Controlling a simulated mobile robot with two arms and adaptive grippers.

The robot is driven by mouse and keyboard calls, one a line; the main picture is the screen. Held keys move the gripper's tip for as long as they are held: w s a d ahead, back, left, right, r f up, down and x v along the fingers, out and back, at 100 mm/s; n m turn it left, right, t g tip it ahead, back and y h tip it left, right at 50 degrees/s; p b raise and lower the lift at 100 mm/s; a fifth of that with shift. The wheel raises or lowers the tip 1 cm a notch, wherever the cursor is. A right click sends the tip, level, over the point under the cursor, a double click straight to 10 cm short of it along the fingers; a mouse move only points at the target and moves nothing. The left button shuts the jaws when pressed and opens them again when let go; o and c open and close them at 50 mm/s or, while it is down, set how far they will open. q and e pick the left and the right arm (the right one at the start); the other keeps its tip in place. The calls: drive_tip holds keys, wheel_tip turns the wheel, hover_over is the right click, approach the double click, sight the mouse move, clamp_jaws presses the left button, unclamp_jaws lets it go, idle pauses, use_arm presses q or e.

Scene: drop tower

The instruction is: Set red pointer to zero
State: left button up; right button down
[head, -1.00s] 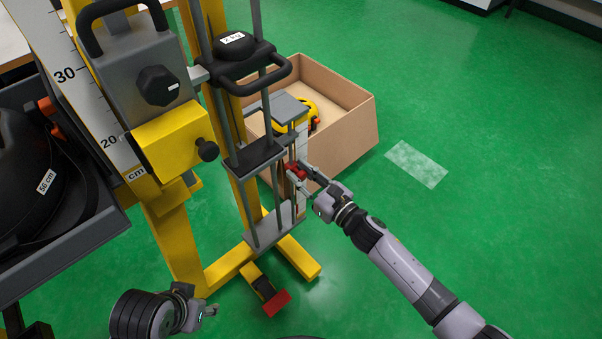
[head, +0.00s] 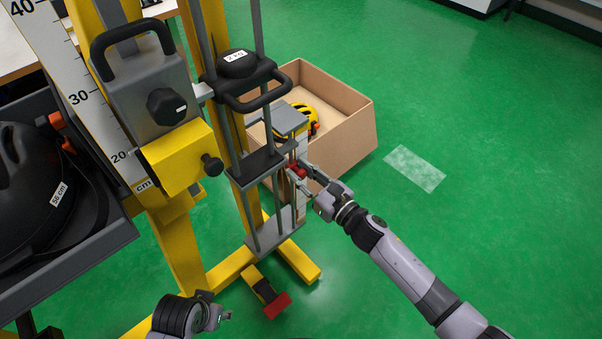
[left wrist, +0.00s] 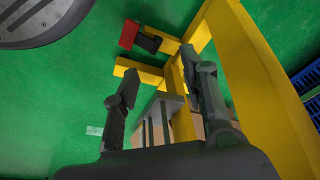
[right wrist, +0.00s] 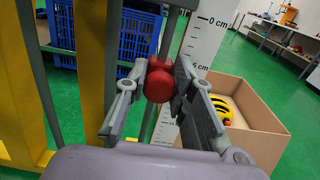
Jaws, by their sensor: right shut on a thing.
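The red pointer (head: 298,170) is a round red knob beside the small white scale at the drop tower's foot. In the right wrist view the red knob (right wrist: 159,82) sits between my fingertips, in front of the white centimetre scale (right wrist: 205,32). The scale's 0 cm mark is at its top, and the knob appears below it, near the 5 cm label. The pointer's exact reading is hidden by my fingers. My right gripper (head: 304,181) is shut on the knob. My left gripper (head: 222,314) is open and empty, low at the tower's left; its fingers spread in the left wrist view (left wrist: 165,90).
A cardboard box (head: 345,136) with a yellow helmet (head: 305,112) stands behind the pointer. The tower's yellow feet (head: 298,262) and a red pedal (head: 277,305) are at the floor. A 2 kg weight carriage (head: 240,92) hangs above. Green floor is clear at right.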

drive_tip(key=shift+r, duration=0.6)
use_arm(q)
wheel_tip(320, 180, down, 2)
drive_tip(key=shift+s+f, duration=0.1)
drive_tip(key=shift+f, duration=0.05)
use_arm(e)
drive_tip(key=c, duration=1.3)
unclamp_jaws()
drive_tip(key=shift+c, duration=0.2)
drive_tip(key=v, duration=1.2)
drive_tip(key=shift+d, duration=0.1)
